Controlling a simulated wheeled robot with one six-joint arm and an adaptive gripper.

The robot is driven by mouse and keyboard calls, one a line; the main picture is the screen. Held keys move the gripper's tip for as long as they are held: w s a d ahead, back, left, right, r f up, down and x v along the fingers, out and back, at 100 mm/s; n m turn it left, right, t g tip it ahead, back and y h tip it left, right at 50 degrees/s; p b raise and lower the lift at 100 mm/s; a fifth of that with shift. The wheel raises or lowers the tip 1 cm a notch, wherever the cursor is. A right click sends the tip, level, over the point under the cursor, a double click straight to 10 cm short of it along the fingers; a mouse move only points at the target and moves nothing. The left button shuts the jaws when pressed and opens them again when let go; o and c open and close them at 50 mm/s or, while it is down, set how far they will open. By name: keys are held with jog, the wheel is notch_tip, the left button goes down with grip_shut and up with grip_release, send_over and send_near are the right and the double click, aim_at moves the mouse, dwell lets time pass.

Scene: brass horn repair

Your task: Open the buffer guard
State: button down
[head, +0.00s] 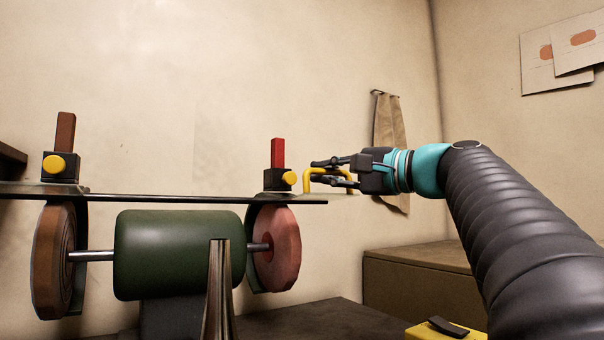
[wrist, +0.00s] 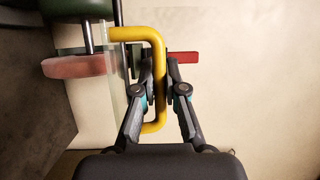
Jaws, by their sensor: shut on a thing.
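The buffer has a green motor body (head: 165,253) with a brown wheel (head: 54,260) on the left and a pinkish wheel (head: 277,247) on the right. The guard (head: 150,198) shows as a long flat plate lying level above both wheels. A yellow handle (head: 309,175) sticks out at its right end; it also shows as a yellow bent bar in the wrist view (wrist: 155,60). My gripper (head: 320,173) comes from the right and is shut on this handle, with a finger on each side of the bar in the wrist view (wrist: 161,72).
Two black blocks with yellow knobs sit on the plate, one with a brown post (head: 65,133), one with a red post (head: 278,153). A tapered metal piece (head: 218,290) stands in front of the motor. A cloth (head: 388,130) hangs on the wall behind my gripper. A yellow box (head: 440,331) lies low right.

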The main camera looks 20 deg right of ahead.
jog(key=shift+r, duration=0.1)
jog(key=c, duration=1.5)
grip_release()
jog(key=shift+s, duration=0.1)
jog(key=v, duration=1.2)
